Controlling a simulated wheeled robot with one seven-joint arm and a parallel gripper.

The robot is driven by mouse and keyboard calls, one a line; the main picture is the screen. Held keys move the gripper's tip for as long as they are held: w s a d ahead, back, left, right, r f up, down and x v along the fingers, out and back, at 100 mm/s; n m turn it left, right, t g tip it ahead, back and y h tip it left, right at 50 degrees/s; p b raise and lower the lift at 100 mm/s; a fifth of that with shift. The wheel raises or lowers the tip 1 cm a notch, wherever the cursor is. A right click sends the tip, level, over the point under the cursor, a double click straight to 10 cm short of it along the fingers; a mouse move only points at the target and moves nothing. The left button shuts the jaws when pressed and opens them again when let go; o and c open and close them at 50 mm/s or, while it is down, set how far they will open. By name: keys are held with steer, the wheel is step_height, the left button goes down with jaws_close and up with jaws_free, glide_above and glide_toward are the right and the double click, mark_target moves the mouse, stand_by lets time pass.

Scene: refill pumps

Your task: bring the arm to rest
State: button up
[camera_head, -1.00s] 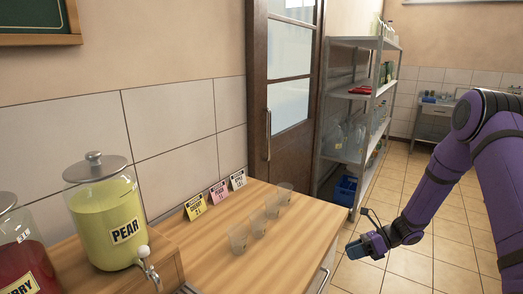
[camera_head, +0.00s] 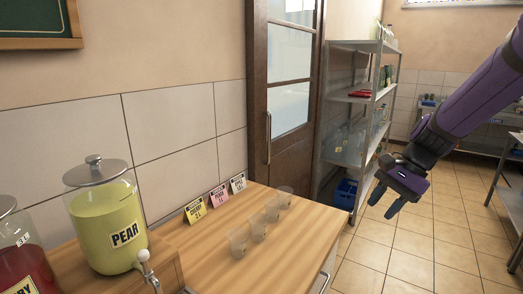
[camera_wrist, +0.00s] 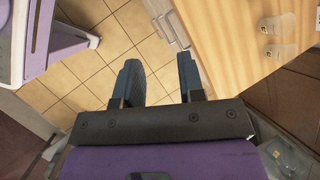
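My gripper (camera_head: 387,203) hangs at the end of my purple arm on the right of the head view, over the tiled floor and clear of the counter. In the wrist view my gripper (camera_wrist: 160,75) shows two dark blue fingers spread apart with only floor tiles between them. It holds nothing and touches nothing that I can see.
A wooden counter (camera_head: 205,265) carries several clear cups, small label cards and a pear dispenser (camera_head: 112,225). A metal shelf (camera_head: 350,130) stands behind, near a dark door (camera_head: 285,95). The counter also shows in the wrist view (camera_wrist: 225,50). The floor right of it is open.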

steer(key=s+d+r+n+t+h, duration=0.1)
steer(key=s+r+n+t+h, duration=0.2)
steer(key=s, duration=0.7)
steer(key=s+d+r+n+t+h, duration=0.2)
steer(key=s+r+n+t, duration=0.1)
steer(key=s+r+n, duration=0.4)
steer(key=shift+s+d+r+h, duration=0.15)
steer(key=shift+s+r+h, duration=0.25)
steer(key=shift+s+r, duration=0.85)
steer(key=shift+s+f, duration=0.35)
steer(key=shift+f, duration=0.05)
